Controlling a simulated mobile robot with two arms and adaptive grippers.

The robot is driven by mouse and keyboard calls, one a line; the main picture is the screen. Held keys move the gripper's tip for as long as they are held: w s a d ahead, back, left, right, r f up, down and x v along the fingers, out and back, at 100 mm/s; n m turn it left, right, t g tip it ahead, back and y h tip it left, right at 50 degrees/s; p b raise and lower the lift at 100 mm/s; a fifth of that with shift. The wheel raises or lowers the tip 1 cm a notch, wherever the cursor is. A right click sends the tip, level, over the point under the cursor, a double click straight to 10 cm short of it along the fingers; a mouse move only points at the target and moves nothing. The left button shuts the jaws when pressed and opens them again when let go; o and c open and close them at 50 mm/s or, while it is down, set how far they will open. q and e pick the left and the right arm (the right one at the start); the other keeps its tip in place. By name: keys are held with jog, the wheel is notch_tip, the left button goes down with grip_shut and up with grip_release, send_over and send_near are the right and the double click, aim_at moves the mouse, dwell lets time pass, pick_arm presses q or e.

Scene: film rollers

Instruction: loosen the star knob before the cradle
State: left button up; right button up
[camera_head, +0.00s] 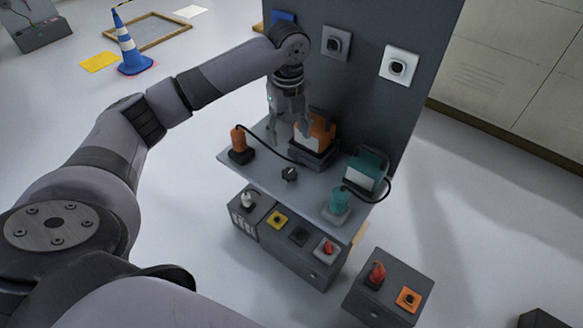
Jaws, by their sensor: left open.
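A small black star knob (289,174) sits on the grey shelf (262,185), in front of a dark cradle (312,156) that holds an orange and white unit (317,132). My left gripper (289,136) points down, open and empty, above the back of the shelf beside the orange unit's left side. It is behind and above the star knob, apart from it. Whether a finger touches the orange unit, I cannot tell. My right gripper is not in view.
An orange handle piece (239,142) with a black cable stands on the shelf's left. A teal unit (366,170) and teal piece (340,200) stand on its right. Below are grey boxes with switches (300,238). A dark panel (355,95) rises behind. A cone (130,50) stands far left.

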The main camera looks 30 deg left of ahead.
aim_at(290, 173)
pick_arm(q)
notch_tip(290, 173, down, 15)
jog(key=shift+w+r+p, duration=0.1)
jog(key=shift+p, duration=0.2)
jog(key=shift+c, duration=0.2)
jog(key=c, duration=1.1)
